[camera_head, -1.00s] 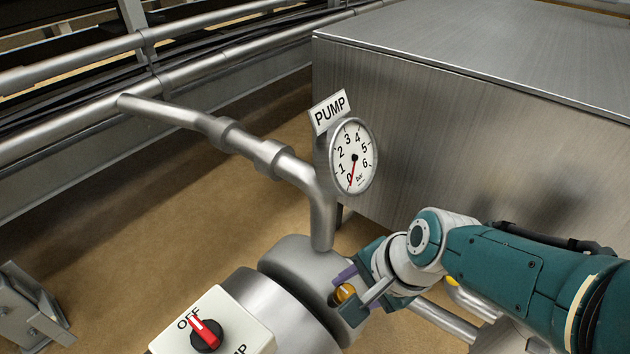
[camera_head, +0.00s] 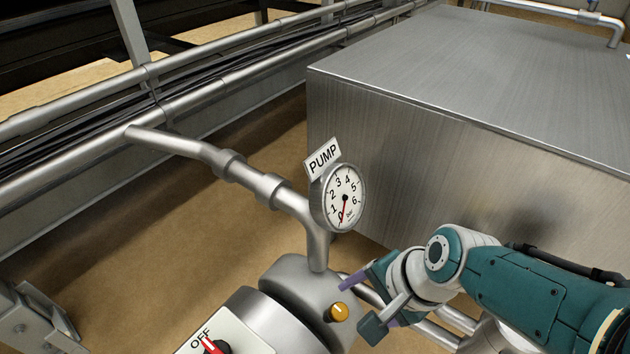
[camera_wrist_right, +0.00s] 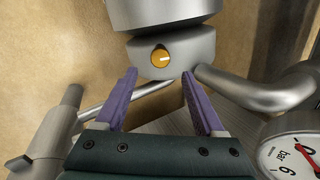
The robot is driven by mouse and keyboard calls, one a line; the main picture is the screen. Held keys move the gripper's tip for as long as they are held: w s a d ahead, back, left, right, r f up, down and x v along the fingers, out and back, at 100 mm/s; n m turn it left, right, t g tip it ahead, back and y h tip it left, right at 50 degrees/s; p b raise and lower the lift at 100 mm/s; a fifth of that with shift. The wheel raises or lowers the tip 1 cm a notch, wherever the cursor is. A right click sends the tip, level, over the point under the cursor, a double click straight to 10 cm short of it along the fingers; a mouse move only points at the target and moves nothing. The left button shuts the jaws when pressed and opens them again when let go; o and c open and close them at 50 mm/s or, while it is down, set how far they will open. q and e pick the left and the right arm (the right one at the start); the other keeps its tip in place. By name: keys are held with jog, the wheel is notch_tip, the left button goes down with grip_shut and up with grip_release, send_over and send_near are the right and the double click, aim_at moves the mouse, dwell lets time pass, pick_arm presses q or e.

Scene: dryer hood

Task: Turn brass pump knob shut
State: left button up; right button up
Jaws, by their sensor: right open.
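The brass pump knob (camera_head: 339,312) sits on the side of the grey pump body (camera_head: 300,281). It also shows in the right wrist view (camera_wrist_right: 160,58), with a pale mark across its face. My right gripper (camera_head: 357,304) is open and empty, just to the right of the knob in the head view. In the wrist view its two purple fingers (camera_wrist_right: 156,88) point toward the knob, which lies beyond the tips and between them, apart from both. My left gripper is not in view.
A round gauge (camera_head: 344,196) under a PUMP sign (camera_head: 323,158) stands above the pump, its red needle near 0. A red switch (camera_head: 213,346) marked OFF is at the bottom edge. A large metal box (camera_head: 450,130) fills the back right. A pipe (camera_head: 255,182) runs to the left.

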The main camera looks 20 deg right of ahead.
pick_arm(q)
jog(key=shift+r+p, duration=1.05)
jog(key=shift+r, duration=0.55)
pick_arm(e)
jog(key=shift+v, duration=1.55)
